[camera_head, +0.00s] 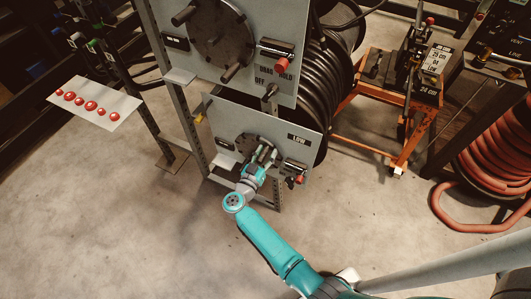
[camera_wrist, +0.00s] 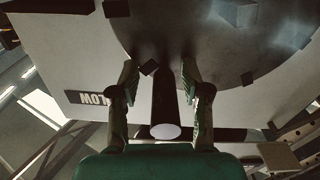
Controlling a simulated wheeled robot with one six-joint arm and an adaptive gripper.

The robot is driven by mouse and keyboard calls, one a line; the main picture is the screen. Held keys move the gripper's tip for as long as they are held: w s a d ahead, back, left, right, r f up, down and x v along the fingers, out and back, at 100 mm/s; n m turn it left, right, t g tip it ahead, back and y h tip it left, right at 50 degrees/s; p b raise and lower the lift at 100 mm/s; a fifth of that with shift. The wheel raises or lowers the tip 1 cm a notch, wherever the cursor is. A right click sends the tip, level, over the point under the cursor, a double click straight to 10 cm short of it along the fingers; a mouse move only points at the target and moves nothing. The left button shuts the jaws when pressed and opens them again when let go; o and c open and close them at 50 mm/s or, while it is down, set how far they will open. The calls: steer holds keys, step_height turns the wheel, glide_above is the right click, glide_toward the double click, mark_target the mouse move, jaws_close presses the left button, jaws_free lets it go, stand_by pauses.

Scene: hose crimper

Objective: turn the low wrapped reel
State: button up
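The low reel's grey front panel (camera_head: 285,125) carries a LOW label, which shows upside down in the wrist view (camera_wrist: 92,98). On it is a round dark turning plate (camera_head: 245,141), large at the top of the wrist view (camera_wrist: 215,45), with several pegs. My gripper (camera_head: 265,154) is at this plate. In the wrist view its two fingers (camera_wrist: 158,72) are apart, one on each side of a dark peg with a pale round end (camera_wrist: 165,131). Gaps show between fingers and peg; I cannot tell contact. The reel's wrapped body is mostly hidden behind the panel.
Above is another panel (camera_head: 285,20) with a larger plate, pegs and a red DRAG/HOLD knob (camera_head: 284,64). A red-ended knob (camera_head: 299,180) is right of my gripper. An orange stand (camera_head: 410,150) and red hose coil (camera_head: 495,160) stand right.

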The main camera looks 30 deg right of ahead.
steer(key=v, duration=1.2)
